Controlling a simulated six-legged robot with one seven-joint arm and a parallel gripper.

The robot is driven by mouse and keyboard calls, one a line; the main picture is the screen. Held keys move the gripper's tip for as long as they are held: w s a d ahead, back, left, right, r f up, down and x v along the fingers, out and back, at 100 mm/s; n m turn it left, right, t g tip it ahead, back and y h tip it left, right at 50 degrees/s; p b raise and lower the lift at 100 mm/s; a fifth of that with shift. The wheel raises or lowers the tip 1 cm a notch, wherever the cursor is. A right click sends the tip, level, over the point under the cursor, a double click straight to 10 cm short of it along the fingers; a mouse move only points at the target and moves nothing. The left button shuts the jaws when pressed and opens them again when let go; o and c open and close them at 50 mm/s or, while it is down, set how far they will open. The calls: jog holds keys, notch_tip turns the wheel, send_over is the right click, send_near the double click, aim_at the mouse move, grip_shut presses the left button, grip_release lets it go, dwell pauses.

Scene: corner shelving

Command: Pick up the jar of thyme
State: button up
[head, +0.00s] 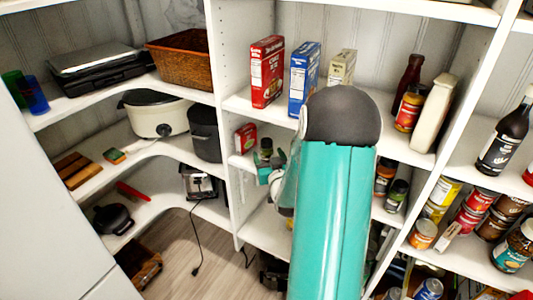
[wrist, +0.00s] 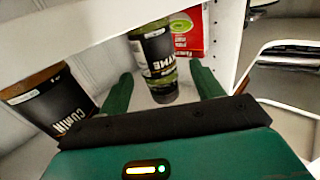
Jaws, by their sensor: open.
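The jar of thyme (wrist: 152,52) has a dark label with pale letters ending in "YME" and green contents, and it stands on a white shelf. It also shows small in the head view (head: 266,147), on the middle shelf left of my arm. My gripper (wrist: 161,73) is open, with one green finger on each side of the jar in the wrist view. I see gaps between the jar and both fingers. In the head view my gripper (head: 267,173) is by the jar, partly hidden by my arm.
A jar labelled cumin (wrist: 52,103) stands left of the thyme in the wrist view. A red box (wrist: 188,32) is behind it, also in the head view (head: 245,138). The shelf above (head: 240,103) holds boxes. A white upright (head: 222,120) is to the left.

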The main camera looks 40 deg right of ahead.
aim_at(265, 139)
jog(key=x, duration=0.4)
jog(key=shift+w+d, duration=0.25)
jog(key=shift+w, duration=0.1)
jog(key=c, duration=1.1)
jog(key=shift+r, duration=0.15)
jog(key=shift+c, duration=0.2)
jog(key=shift+r, duration=0.5)
notch_tip(265, 139, up, 2)
jog(key=shift+r, duration=0.15)
jog(key=s+a+r, duration=0.8)
jog(key=a+r, duration=0.1)
jog(key=a, duration=0.2)
jog(key=shift+a+r, duration=0.25)
jog(key=shift+a, duration=0.05)
